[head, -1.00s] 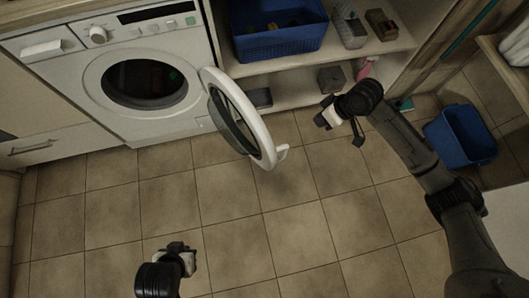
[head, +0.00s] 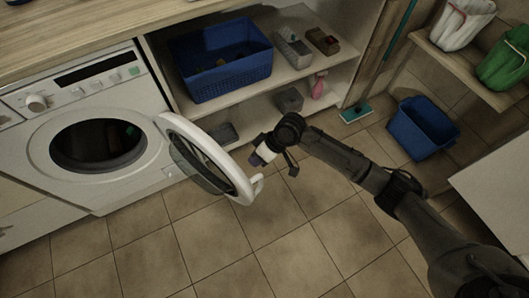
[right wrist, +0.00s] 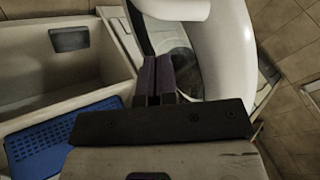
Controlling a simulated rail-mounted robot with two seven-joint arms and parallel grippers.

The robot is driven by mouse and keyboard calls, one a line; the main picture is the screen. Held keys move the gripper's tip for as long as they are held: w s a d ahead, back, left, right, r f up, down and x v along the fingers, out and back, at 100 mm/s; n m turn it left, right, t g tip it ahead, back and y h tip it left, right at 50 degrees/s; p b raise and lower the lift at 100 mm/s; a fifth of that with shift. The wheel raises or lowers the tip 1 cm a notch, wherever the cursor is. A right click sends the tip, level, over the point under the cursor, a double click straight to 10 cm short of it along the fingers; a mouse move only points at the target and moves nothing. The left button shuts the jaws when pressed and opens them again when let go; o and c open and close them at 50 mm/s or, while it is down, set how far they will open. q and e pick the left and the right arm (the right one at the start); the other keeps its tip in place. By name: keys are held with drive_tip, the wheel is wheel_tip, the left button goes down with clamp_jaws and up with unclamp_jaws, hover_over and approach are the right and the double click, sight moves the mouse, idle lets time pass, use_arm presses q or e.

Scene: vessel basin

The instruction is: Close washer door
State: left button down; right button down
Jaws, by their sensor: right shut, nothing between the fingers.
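The white washer (head: 112,88) stands at the left in the head view, its dark round opening showing. Its round washer door (head: 222,160), with a white rim and dark glass, hangs wide open to the right of the opening. A small hook-like handle (head: 257,187) sticks out from its free edge. My right gripper (head: 258,159) is just right of the door, near the rim and handle. In the right wrist view the door's white rim (right wrist: 232,60) is close beyond and right of the fingers (right wrist: 157,72), which are together and empty. Contact cannot be told. My left gripper is out of view.
Shelves right of the washer hold a blue basket (head: 212,62), a grey box (head: 292,50) and a pink bottle (head: 319,86). A blue bucket (head: 422,128) stands on the floor at the right. The tiled floor (head: 215,240) before the door is clear.

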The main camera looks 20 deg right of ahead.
drive_tip(key=s+a, duration=0.1)
drive_tip(key=a, duration=0.1)
drive_tip(key=shift+s+a+b, duration=0.35)
drive_tip(key=shift+a+b, duration=0.05)
drive_tip(key=shift+r, duration=0.1)
